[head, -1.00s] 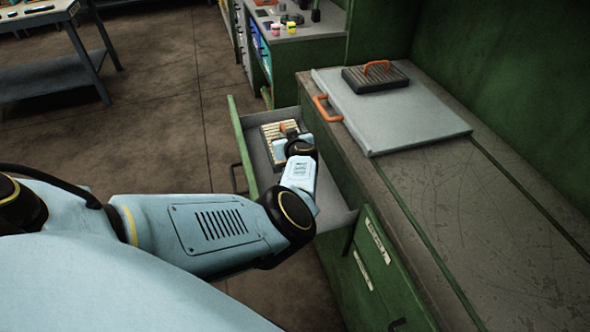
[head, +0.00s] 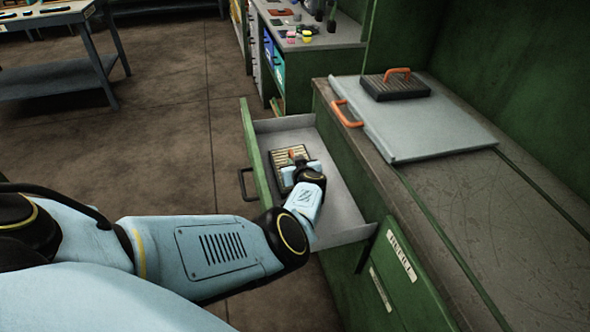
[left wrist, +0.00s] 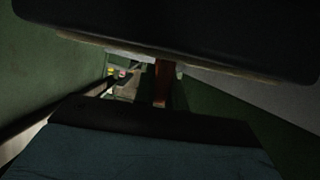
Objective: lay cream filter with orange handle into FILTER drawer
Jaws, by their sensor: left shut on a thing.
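The cream ribbed filter (head: 283,157) with a dark frame is within the open green drawer (head: 345,205), near its front panel. My left gripper (head: 294,166) is shut on its orange handle (head: 292,153). In the left wrist view the handle (left wrist: 161,85) shows dark red between the fingers. The arm hides part of the filter and drawer floor. I cannot tell whether the filter touches the floor. My right gripper is not in view.
A dark filter with an orange handle (head: 397,87) sits on a grey board (head: 430,130) on the worktop. The drawer's right part is empty. A white label (head: 400,256) is on the cabinet front. A workbench (head: 70,75) stands at upper left.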

